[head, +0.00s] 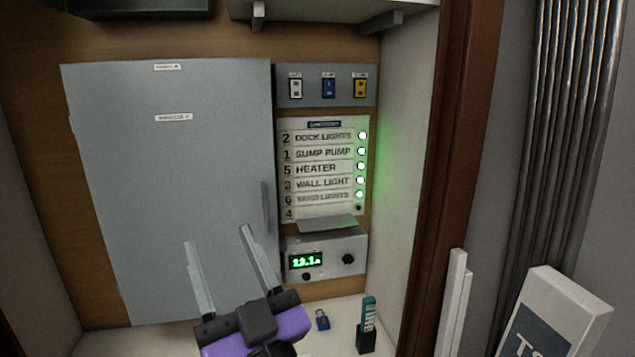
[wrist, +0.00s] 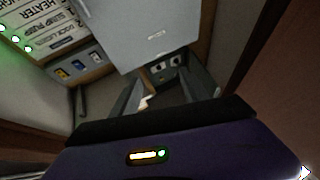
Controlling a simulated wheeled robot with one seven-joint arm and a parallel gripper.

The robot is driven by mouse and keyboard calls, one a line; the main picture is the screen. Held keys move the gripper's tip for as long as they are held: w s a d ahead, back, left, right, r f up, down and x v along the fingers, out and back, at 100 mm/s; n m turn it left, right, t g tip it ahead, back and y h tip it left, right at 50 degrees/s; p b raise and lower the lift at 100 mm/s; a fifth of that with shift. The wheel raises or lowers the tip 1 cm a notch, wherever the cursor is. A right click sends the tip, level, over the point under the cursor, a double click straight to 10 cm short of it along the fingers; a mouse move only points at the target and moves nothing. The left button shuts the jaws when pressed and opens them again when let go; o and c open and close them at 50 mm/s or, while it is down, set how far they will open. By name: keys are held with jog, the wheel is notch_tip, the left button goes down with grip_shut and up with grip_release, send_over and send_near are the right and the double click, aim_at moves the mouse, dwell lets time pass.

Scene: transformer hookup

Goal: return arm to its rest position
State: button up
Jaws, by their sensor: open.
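My gripper (head: 218,258) is in the lower middle of the head view, in front of the grey cabinet door (head: 175,180). Its two long fingers are spread apart and point up, with nothing between them. The purple gripper body is at the bottom of the view. In the wrist view the purple body fills the lower part, and the fingers reach toward the grey door (wrist: 150,30). I cannot tell how far the fingertips are from the door.
Right of the door are a three-switch panel (head: 327,87), a labelled board (head: 321,175) with several green lights, and a meter box (head: 325,256) reading about 12.1. A blue padlock (head: 322,320) and a teal-topped item (head: 367,325) stand on the shelf. A brown frame (head: 450,150) bounds the right.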

jog(key=s+d+f+m+h, duration=0.25)
jog(key=s+d+f, duration=0.35)
jog(key=d+f, duration=0.3)
jog(key=s+d+f+m+h, duration=0.2)
jog(key=s+d+f+h, duration=0.2)
jog(key=s+d+f, duration=0.35)
jog(key=s+d+f+g+h, duration=0.1)
jog(key=s+d+f+h, duration=0.1)
jog(key=s+d+f, duration=0.2)
jog(key=s+d+f+m+g+h, duration=0.1)
jog(key=s+d+f, duration=0.4)
jog(key=s, duration=0.5)
jog(key=s+d+f+m+g+h, duration=0.1)
jog(key=s+d+f+g+h, duration=0.2)
jog(key=s+d, duration=0.3)
jog(key=shift+s+f, duration=0.7)
jog(key=shift+s, duration=0.15)
jog(key=shift+a+h, duration=0.1)
jog(key=shift+h, duration=0.15)
jog(key=shift+c, duration=0.3)
